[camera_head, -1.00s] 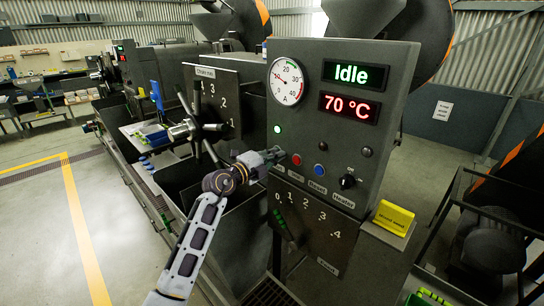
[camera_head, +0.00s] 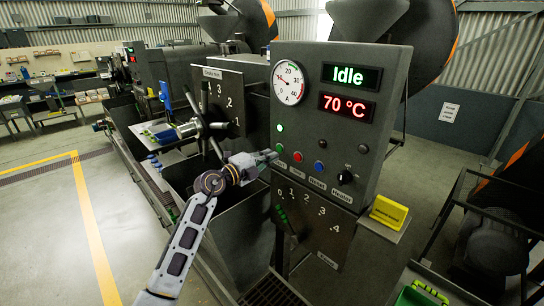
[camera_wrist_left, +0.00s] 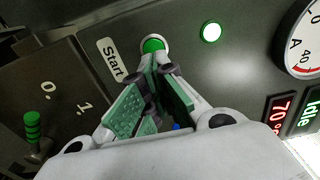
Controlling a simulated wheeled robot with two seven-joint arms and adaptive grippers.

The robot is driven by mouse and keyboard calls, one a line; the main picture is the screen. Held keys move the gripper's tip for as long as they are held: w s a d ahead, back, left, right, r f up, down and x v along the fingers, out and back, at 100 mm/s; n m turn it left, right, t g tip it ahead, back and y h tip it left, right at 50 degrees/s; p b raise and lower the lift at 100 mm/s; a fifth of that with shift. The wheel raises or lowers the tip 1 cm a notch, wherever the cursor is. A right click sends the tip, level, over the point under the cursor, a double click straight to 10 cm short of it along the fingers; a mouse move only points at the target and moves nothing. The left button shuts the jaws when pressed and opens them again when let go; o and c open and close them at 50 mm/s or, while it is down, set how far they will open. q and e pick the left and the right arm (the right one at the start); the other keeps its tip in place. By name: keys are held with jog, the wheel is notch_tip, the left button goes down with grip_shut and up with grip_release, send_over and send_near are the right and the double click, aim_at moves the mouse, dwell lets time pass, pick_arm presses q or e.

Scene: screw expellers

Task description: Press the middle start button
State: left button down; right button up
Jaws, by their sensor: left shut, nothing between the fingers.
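The middle machine's dark control panel (camera_head: 335,135) reads "Idle" and "70 °C". The green start button (camera_head: 279,148) sits at the left end of its button row, below a lit green lamp (camera_head: 280,127). My left gripper (camera_head: 273,156) is shut and empty, with its tips at the start button. In the left wrist view the green button (camera_wrist_left: 153,44) stands beside the "Start" label (camera_wrist_left: 111,58), right beyond the fingertips (camera_wrist_left: 160,68). The fingertips overlap its lower edge; I cannot tell whether they touch it. My right gripper is not in view.
To the right of the start button are a red button (camera_head: 298,157), a blue button (camera_head: 319,167) and a black heater knob (camera_head: 345,178). A spoked handwheel (camera_head: 200,126) stands left of the gripper. A yellow sign block (camera_head: 389,211) sits at the panel's lower right.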

pick_arm(q)
jog(key=b+v, duration=0.1)
jog(key=v, duration=0.8)
jog(key=shift+a+f, duration=0.15)
jog(key=shift+a, duration=0.05)
dwell(0.6)
